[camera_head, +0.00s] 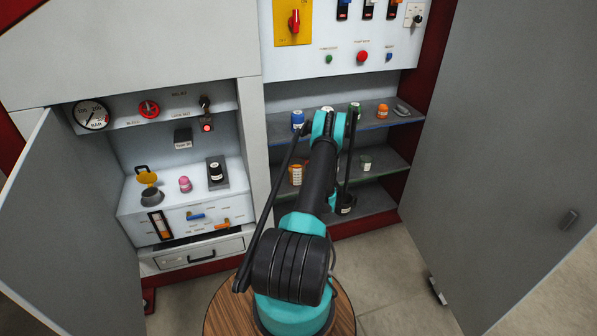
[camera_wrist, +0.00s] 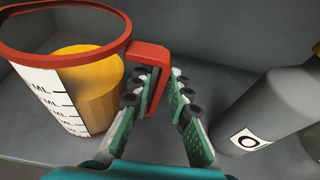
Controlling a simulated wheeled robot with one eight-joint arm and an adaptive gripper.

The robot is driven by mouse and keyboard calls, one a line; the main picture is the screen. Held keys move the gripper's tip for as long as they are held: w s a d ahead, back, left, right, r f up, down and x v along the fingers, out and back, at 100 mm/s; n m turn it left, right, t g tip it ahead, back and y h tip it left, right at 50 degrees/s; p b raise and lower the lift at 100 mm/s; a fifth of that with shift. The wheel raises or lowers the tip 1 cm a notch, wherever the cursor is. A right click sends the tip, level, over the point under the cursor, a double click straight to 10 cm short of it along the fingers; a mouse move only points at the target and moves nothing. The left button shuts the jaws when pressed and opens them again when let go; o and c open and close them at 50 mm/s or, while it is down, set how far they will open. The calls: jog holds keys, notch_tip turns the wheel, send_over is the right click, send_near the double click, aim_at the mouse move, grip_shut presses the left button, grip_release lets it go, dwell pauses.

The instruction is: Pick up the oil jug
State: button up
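The oil jug (camera_wrist: 100,90) fills the left of the wrist view. It is a clear measuring jug with a red rim and handle, a white ML scale and orange-yellow oil inside. It stands upright on a grey shelf. In the head view the jug (camera_head: 296,174) is small, on the middle shelf left of my arm. My gripper (camera_wrist: 163,82) is at the jug's red handle (camera_wrist: 151,54), its two green-padded fingers apart. The handle's upright part lies at the fingertips, partly hidden by the left finger. I cannot tell whether either finger touches it.
A grey bottle (camera_wrist: 270,108) with an O label stands close right of my gripper. The upper shelf (camera_head: 378,117) above holds several small containers. Open cabinet doors stand left (camera_head: 70,225) and right (camera_head: 500,130).

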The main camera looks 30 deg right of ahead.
grip_shut()
jog(key=shift+r, duration=0.3)
dwell(0.5)
